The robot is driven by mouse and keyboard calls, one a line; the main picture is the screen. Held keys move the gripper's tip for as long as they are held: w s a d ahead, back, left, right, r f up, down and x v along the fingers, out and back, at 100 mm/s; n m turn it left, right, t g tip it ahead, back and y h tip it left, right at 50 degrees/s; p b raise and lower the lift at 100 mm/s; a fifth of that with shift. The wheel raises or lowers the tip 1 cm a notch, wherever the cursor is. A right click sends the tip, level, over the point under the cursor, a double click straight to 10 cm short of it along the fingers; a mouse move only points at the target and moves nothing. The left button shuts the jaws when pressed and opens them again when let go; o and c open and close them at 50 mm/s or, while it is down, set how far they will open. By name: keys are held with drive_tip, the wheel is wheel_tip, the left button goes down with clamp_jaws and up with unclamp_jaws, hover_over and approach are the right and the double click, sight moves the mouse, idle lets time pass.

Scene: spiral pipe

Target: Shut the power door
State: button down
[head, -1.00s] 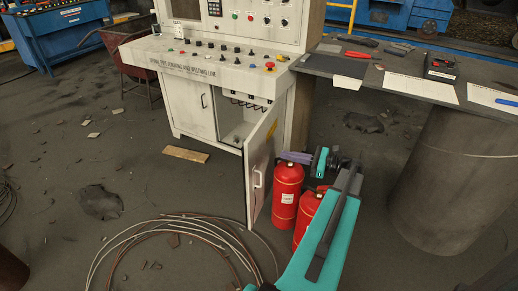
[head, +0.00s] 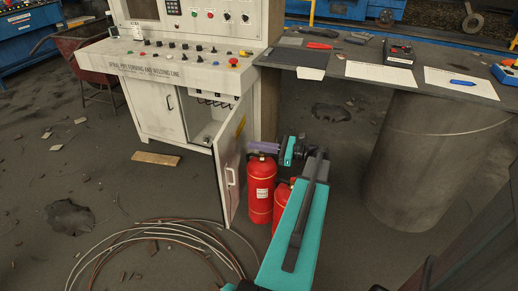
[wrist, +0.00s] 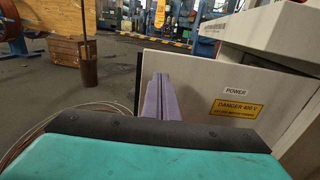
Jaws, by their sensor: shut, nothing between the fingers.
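The power door (head: 230,178) is a pale cabinet door standing open at the lower right of the control console, with a handle near its free edge. In the wrist view its face (wrist: 190,90) carries a POWER label and a yellow DANGER 400 V sign. My gripper (head: 252,145) is just right of the door, its purple fingers pointing left. In the wrist view the shut fingers (wrist: 158,95) overlap the door face, close to its dark free edge. I cannot tell whether they touch it. Nothing is held.
Red fire extinguishers (head: 260,190) stand right of the door, below my arm. Coiled cable (head: 150,250) lies on the floor in front, and a wooden board (head: 156,158) lies left. A worktable (head: 430,85) on a wide drum is at right.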

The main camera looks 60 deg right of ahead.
sight(221, 140)
drive_tip(key=x, duration=1)
drive_tip(key=shift+w+a+b, duration=0.15)
drive_tip(key=shift+w+b, duration=0.25)
